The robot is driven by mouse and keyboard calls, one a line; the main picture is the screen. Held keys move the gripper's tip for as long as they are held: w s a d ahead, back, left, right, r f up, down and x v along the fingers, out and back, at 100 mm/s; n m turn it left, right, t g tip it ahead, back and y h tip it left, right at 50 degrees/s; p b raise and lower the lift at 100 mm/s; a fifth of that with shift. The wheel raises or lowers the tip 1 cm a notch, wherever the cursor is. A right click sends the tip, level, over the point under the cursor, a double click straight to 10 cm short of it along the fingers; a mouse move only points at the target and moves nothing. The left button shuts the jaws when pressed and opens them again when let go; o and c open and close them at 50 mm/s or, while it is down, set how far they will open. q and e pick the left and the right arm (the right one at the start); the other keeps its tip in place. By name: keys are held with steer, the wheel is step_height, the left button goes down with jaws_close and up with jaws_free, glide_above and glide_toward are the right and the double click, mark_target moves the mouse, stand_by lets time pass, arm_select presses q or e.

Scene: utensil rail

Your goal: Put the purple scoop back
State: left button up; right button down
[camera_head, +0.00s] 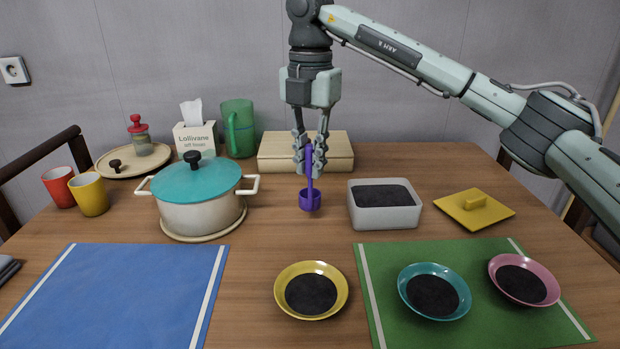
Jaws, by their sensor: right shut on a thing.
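The purple scoop (310,201) hangs upright in the middle of the camera_head view, its cup at the bottom and its handle pointing up. My right gripper (310,160) comes down from above and is shut on the scoop's handle. The cup is low over the table, between the teal-lidded pot and a pale box; I cannot tell whether it touches the table. A small dark grey piece at the left edge (8,268) may be the tip of my left gripper; its jaws cannot be made out. No utensil rail is visible.
A cream pot (200,215) stands left of the scoop. The pale box (385,217) of dark contents and a yellow lid (474,209) are right. Yellow (283,307), teal (464,309) and pink (551,291) dishes hold dark contents in front. A beige box (305,150) lies behind.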

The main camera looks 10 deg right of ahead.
mark_target(310, 174)
step_height(310, 174, down, 3)
steer(key=shift+f, duration=0.45)
steer(key=shift+f, duration=0.15)
steer(key=c, duration=1.5)
jaws_free()
